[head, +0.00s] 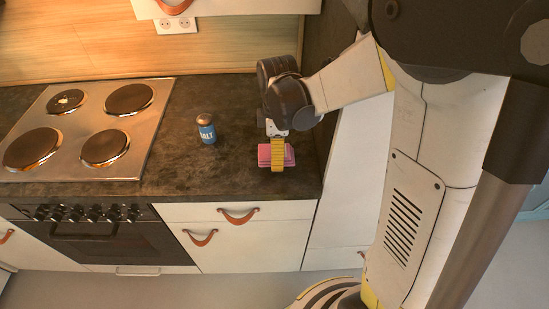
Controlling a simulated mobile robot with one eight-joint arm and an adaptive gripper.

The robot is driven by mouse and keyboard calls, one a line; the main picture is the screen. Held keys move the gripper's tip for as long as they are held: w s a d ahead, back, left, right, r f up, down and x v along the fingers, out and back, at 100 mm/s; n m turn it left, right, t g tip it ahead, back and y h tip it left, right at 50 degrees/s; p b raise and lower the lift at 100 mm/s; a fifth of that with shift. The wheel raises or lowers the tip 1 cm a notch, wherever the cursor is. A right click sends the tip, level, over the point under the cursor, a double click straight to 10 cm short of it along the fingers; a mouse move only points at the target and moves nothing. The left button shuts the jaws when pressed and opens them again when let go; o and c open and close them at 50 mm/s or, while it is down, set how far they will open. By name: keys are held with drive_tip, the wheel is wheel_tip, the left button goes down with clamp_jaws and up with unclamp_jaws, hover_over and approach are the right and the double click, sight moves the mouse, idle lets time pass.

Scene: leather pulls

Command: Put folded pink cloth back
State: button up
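The folded pink cloth (264,154) is on the dark countertop, close to its front edge at the right. My gripper (278,156) points down over the cloth, and its yellow finger covers the cloth's middle. Pink shows on both sides of the finger. The finger touches or nearly touches the cloth. Only one finger shows clearly, so I cannot tell whether the gripper is open or closed on the cloth.
A blue salt shaker (207,129) stands left of the cloth on the countertop (185,165). A steel hob (85,129) with several burners is farther left. Below are a closed white drawer (275,210) with a leather pull and an oven (100,238). A tall white panel (345,190) stands to the right.

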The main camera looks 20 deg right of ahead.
drive_tip(key=shift+f+b, duration=0.5)
drive_tip(key=shift+f, duration=1)
drive_tip(key=shift+f, duration=0.15)
drive_tip(key=o, duration=1.3)
